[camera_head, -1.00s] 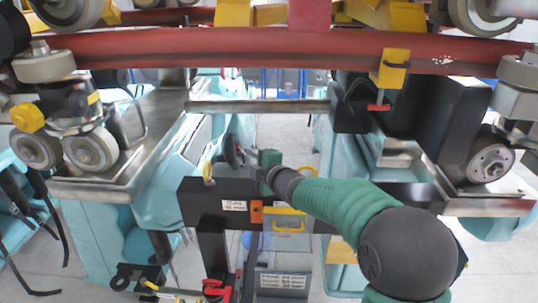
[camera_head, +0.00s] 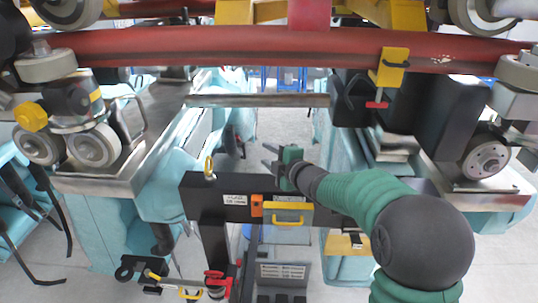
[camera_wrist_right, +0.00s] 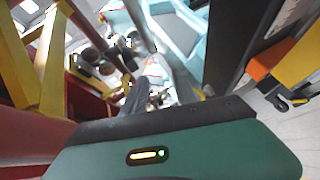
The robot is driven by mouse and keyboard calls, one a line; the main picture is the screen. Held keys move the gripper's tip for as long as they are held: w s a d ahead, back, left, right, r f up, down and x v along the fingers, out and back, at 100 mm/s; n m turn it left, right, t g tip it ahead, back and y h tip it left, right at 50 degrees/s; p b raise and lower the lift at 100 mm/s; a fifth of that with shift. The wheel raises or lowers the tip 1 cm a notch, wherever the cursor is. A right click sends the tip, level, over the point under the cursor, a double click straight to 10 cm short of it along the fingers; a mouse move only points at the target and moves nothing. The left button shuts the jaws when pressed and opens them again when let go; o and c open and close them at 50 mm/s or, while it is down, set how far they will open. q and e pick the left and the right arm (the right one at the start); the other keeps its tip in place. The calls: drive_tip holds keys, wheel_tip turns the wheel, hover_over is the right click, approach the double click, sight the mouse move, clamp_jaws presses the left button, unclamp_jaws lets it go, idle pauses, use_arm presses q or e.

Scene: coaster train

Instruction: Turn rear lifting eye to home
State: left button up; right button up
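A yellow lifting eye (camera_head: 208,166) stands upright on the left part of the black crossbeam (camera_head: 235,207). It looks narrow, seen nearly edge-on. I cannot tell from its look whether it is the rear one or how far it is turned. My right gripper (camera_head: 268,156) is above the beam, to the right of the eye and apart from it. Its dark fingers point left and look spread, with nothing between them. In the right wrist view the green gripper body (camera_wrist_right: 175,150) fills the bottom. My left gripper is not in view.
A red curved rail (camera_head: 250,43) crosses above. An orange block (camera_head: 256,206) and a yellow handle (camera_head: 287,206) are on the beam's front, below my right gripper. Wheel assemblies (camera_head: 92,146) hang at left. A horizontal bar (camera_head: 258,100) lies behind the beam.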

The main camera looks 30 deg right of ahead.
drive_tip(key=b+v, duration=0.3)
drive_tip(key=v, duration=1.3)
drive_tip(key=shift+s+b, duration=0.35)
drive_tip(key=shift+b, duration=0.05)
drive_tip(key=shift+w, duration=0.15)
drive_tip(key=shift+c, duration=0.2)
